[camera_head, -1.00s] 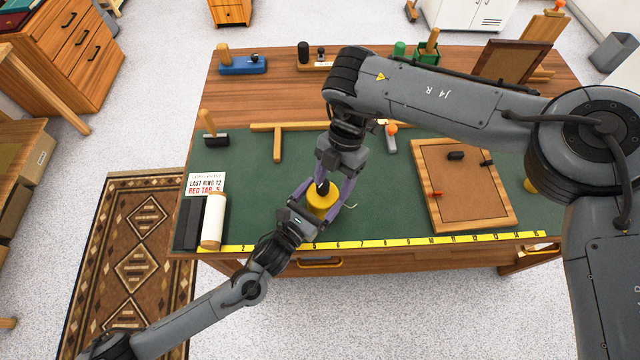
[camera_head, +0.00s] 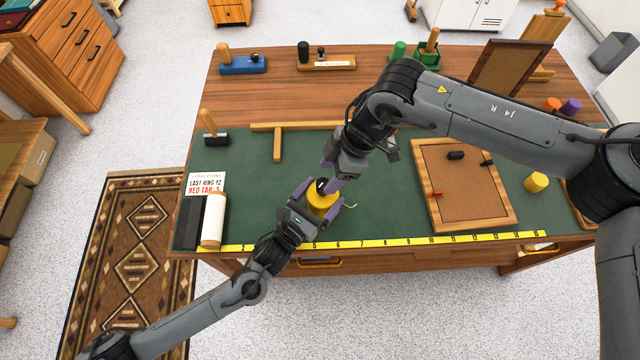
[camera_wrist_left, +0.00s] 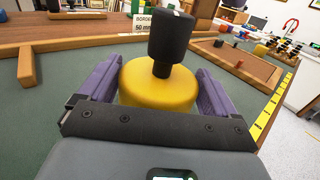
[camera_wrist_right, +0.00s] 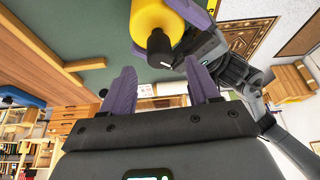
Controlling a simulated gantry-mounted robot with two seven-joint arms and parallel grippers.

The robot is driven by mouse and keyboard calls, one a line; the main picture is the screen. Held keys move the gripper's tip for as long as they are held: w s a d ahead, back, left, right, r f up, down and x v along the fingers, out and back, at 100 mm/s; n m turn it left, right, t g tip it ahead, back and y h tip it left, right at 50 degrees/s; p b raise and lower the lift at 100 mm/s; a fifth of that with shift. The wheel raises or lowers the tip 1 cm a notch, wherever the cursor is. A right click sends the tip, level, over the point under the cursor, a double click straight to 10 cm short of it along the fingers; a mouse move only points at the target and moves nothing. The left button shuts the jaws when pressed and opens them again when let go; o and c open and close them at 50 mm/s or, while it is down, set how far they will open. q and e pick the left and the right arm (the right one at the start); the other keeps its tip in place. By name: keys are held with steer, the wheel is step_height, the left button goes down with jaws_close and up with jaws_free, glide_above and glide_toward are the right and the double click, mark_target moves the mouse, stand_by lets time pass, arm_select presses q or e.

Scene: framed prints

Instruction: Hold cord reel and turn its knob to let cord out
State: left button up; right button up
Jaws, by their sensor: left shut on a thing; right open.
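The cord reel (camera_head: 321,205) is a yellow drum with a black knob (camera_wrist_left: 170,42) standing up from its top. It sits on the green mat, and a short pale cord end (camera_head: 350,205) lies at its right. My left gripper (camera_head: 323,213) is shut on the drum, one purple finger on each side of it in the left wrist view (camera_wrist_left: 160,85). My right gripper (camera_head: 332,175) is open, its fingers above and beside the reel's top. In the right wrist view the knob (camera_wrist_right: 158,45) is beyond the tips of the open fingers (camera_wrist_right: 160,85), apart from them.
A yellow ruler strip (camera_head: 400,241) runs along the mat's front edge. A wooden frame (camera_head: 463,222) lies to the right and a wooden T-square (camera_head: 278,142) behind. A white roll (camera_head: 213,222) and a small sign (camera_head: 205,184) are at left.

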mark_target(323, 182)
steer(key=x, duration=0.6)
steer(key=shift+a+f, duration=0.15)
steer(key=shift+f, duration=0.05)
steer(key=c, duration=1)
steer(key=shift+o, duration=0.2)
